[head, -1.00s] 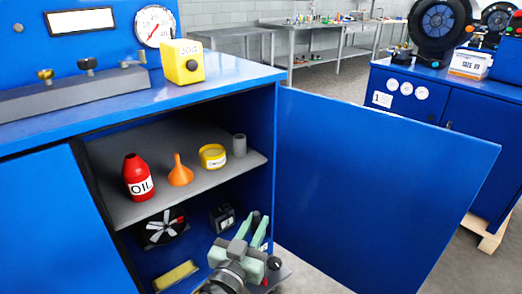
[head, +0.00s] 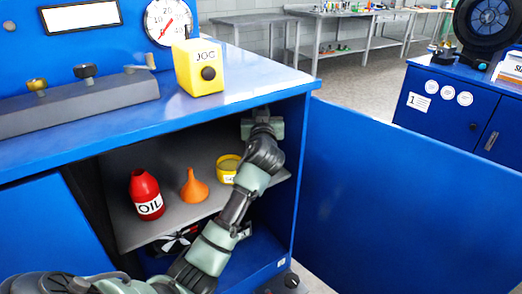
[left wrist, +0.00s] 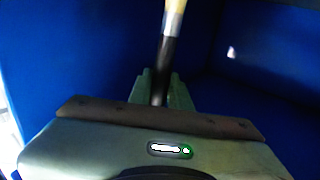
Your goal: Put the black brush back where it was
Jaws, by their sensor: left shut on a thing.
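My left gripper (head: 262,118) is inside the open blue cabinet, above the right end of the grey upper shelf (head: 180,217). In the left wrist view, its fingers (left wrist: 158,88) are shut on the black brush (left wrist: 167,62). The brush has a black handle and a pale yellowish end, and it points up in that view. I cannot make out the brush in the head view. The grey cup that stood at the right of the shelf is hidden behind my left wrist. My right gripper is not in view.
On the shelf stand a red oil bottle (head: 146,194), an orange funnel (head: 194,187) and a yellow tin (head: 228,167), partly covered by my arm. A black fan (head: 174,241) is below. The open blue door (head: 410,190) is to the right. A yellow box (head: 199,68) stands on top.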

